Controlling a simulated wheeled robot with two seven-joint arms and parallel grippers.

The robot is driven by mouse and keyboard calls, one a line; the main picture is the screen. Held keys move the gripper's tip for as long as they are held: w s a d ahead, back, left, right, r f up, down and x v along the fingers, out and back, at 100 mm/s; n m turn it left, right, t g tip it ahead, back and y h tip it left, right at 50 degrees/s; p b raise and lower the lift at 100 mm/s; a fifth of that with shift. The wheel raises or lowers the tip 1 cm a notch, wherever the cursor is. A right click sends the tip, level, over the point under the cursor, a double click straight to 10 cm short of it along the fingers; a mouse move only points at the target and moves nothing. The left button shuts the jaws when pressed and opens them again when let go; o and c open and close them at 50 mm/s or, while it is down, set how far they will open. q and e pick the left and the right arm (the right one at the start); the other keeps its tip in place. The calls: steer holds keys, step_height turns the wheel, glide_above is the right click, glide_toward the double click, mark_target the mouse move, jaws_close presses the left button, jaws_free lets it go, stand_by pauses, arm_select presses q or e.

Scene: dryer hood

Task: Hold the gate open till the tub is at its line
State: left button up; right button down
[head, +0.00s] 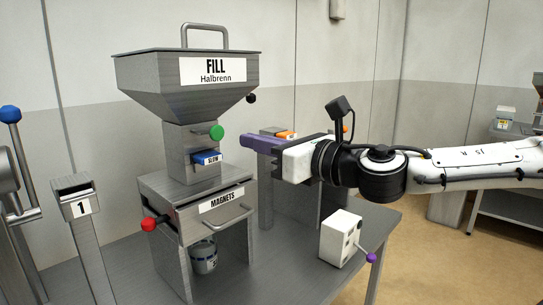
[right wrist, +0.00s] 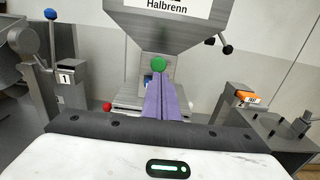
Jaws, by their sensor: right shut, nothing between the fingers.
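The hopper (head: 186,75), labelled FILL Halbrenn, stands on a neck with a green knob (head: 217,132) on its front, probably the gate's handle. A blue SLOW block (head: 206,157) sits just below it. The grey tub (head: 204,258) stands under the MAGNETS box (head: 199,207); its fill level and line cannot be made out. My right gripper (head: 244,142) has its purple fingers shut and empty, a little right of the green knob and apart from it in the head view. In the right wrist view the green knob (right wrist: 158,64) shows just beyond the fingertips (right wrist: 160,78). My left gripper is out of view.
A red knob (head: 149,224) and a bar handle (head: 233,221) stick out from the MAGNETS box. A white box (head: 340,238) with a purple-tipped lever stands on the table at right. A post marked 1 (head: 77,196) and a blue-knobbed lever (head: 11,115) are at left.

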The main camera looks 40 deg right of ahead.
steer(key=shift+s+d+b, duration=0.15)
steer(key=shift+s+b, duration=0.35)
steer(key=shift+s, duration=1.45)
